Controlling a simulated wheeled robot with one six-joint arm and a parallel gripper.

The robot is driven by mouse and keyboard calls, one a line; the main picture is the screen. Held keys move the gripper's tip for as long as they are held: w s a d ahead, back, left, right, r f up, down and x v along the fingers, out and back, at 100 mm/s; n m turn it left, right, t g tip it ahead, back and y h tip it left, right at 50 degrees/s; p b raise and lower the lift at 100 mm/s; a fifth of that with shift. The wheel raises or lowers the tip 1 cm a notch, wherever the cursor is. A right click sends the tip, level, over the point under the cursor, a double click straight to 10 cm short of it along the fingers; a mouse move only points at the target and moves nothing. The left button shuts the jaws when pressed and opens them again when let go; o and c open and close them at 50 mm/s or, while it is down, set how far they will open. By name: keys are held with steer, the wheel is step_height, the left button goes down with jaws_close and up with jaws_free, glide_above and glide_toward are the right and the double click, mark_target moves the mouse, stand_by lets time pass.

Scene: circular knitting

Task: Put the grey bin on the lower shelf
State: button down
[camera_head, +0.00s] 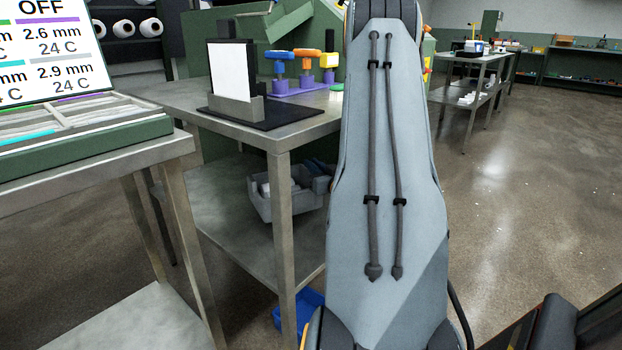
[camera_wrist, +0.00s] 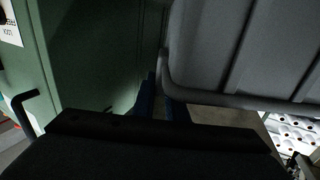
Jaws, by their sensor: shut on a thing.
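The grey bin (camera_head: 262,204) is under the table at the level of the lower shelf (camera_head: 222,232); a table leg crosses in front of it. Whether its base touches the shelf I cannot tell. Pale items show inside it. In the wrist view the bin's grey ribbed wall and rim (camera_wrist: 235,45) fill the upper right. My gripper (camera_wrist: 162,97) is shut on the bin's rim, its dark fingers at the rim's left end. In the head view my arm hides most of the gripper.
The table top (camera_head: 185,95) carries a white panel on a dark stand (camera_head: 232,72) and several coloured parts on a purple base (camera_head: 300,90). A blue bin (camera_head: 290,318) sits low below the shelf. A bench with a display (camera_head: 45,45) stands at left. Open floor (camera_head: 510,170) lies right.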

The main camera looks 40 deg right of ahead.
steer(key=shift+f+b, duration=0.55)
steer(key=shift+f, duration=1.05)
steer(key=c, duration=1.8)
jaws_free()
steer(key=shift+o, duration=0.2)
steer(key=p+v, duration=0.3)
steer(key=v, duration=0.9)
